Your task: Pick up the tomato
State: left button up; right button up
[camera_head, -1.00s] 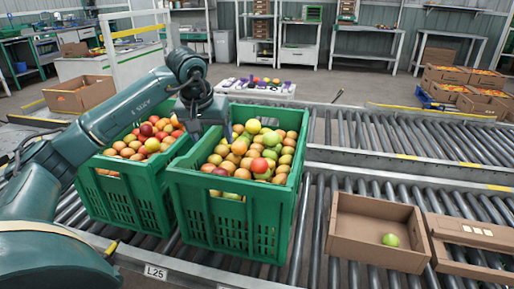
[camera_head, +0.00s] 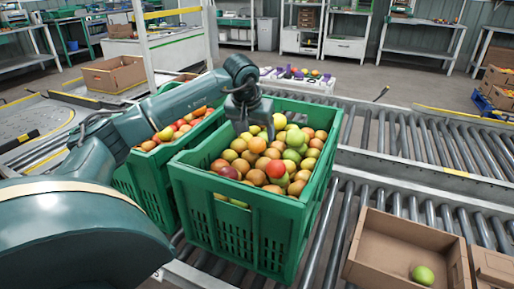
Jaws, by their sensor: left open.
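Many tomatoes in red, orange, yellow and green fill a green crate (camera_head: 222,203) in the middle of the view. A red tomato (camera_head: 275,168) lies on top of the heap, among green and orange ones. A yellow-green tomato (camera_head: 279,121) lies near the crate's back edge. My left gripper (camera_head: 256,128) points down over the back left part of this crate, open, close to the tomatoes at the back. Whether it touches any of them I cannot tell. My right gripper is not in view.
A second green crate (camera_head: 139,191) of tomatoes stands to the left, partly behind my left arm. An open cardboard box (camera_head: 389,238) with one green tomato (camera_head: 423,275) stands on the rollers at the right. Empty rollers (camera_head: 420,130) lie behind.

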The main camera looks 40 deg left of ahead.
aim_at(255, 141)
pick_arm(q)
jog(key=b+x, duration=0.1)
jog(key=x, duration=0.3)
jog(key=shift+a+f, duration=0.15)
jog(key=shift+a, duration=0.05)
jog(key=shift+w+a+f, duration=0.1)
jog(key=shift+w+f, duration=0.15)
jog(key=shift+f, duration=0.2)
jog(key=c, duration=0.8)
